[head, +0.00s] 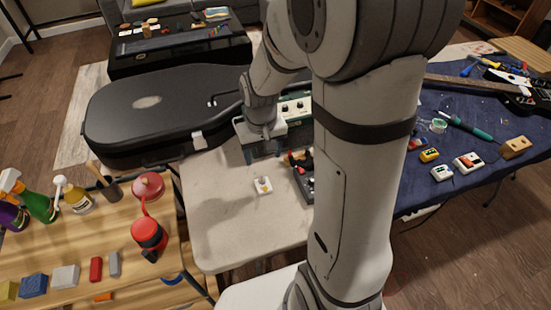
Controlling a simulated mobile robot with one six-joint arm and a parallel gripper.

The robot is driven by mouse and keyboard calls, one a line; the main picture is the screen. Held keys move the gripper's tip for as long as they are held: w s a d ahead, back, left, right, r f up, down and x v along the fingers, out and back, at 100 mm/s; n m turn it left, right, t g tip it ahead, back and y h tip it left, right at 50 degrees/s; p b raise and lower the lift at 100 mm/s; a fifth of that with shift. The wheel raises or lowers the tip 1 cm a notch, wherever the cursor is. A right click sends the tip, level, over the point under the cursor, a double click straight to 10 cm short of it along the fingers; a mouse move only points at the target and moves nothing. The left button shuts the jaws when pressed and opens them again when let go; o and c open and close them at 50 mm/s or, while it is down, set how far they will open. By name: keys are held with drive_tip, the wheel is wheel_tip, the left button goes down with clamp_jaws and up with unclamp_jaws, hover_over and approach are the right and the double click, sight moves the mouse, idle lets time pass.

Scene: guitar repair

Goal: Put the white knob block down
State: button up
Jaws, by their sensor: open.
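A small white block with a yellowish knob-like spot on top (263,185) sits on the cream table (225,210), apart from my gripper. My gripper (265,152) points down over the back part of this table, a little behind the block in the picture. Its dark fingers are apart, and I see nothing held between them. The fingertips lie close to the greenish box behind them, and I cannot tell their exact height above the table.
A green-grey box with knobs (293,108) stands behind my gripper. A dark pedal-like device (303,178) is right of the block, partly hidden by my arm. A black guitar case (150,105) lies behind. The table's front left is clear.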

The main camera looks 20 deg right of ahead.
drive_tip(key=s+d+r+t, duration=0.1)
drive_tip(key=s+r+t, duration=0.1)
drive_tip(key=s+r, duration=1)
drive_tip(key=shift+s, duration=0.55)
drive_tip(key=shift+r, duration=0.1)
